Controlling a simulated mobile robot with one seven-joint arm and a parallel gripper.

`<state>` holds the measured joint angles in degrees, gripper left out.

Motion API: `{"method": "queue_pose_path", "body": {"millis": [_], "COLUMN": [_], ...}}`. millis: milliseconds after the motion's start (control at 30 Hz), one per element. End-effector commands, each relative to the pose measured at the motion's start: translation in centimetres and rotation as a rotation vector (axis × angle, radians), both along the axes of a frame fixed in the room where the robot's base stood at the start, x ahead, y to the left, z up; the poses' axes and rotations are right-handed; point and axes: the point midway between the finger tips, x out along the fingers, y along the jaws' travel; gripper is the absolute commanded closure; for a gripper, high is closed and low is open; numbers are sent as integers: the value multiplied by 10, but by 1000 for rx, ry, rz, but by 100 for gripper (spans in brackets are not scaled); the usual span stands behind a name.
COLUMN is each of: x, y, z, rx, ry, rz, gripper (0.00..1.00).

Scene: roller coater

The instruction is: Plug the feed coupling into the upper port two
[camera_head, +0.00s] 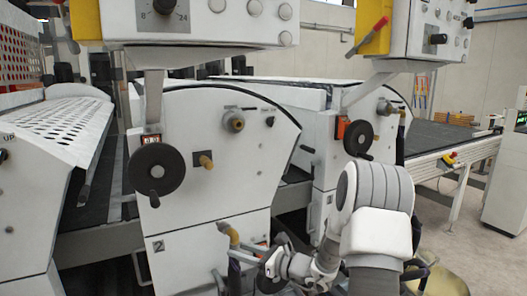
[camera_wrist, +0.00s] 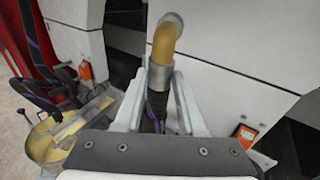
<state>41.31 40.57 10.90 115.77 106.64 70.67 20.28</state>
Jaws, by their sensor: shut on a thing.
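The feed coupling is a brass-coloured elbow (camera_head: 228,232) with a grey collar and a dark hose below it. My gripper (camera_head: 238,256) is shut on it low in front of the white machine marked 2. In the wrist view the fingers (camera_wrist: 157,100) stand on both sides of the collar and hose, and the elbow (camera_wrist: 164,40) rises above them, bending at its top. I cannot tell for certain which is the upper port. The coupling is apart from both.
A black handwheel (camera_head: 156,169) juts out left of the brass pieces. A control box (camera_head: 195,20) overhangs the panel. A second white unit (camera_head: 365,125) with its own handwheel stands to the right. In the wrist view a yellowish pan (camera_wrist: 75,125) with dark hoses lies left.

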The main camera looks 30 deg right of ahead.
Motion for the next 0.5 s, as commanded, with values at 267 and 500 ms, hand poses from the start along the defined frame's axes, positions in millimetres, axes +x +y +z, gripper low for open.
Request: {"method": "queue_pose_path", "body": {"millis": [267, 500], "x": [35, 52], "y": [-50, -83], "z": [135, 226], "rx": [-19, -25], "ry": [27, 57], "rz": [-186, -316], "gripper": [100, 100]}}
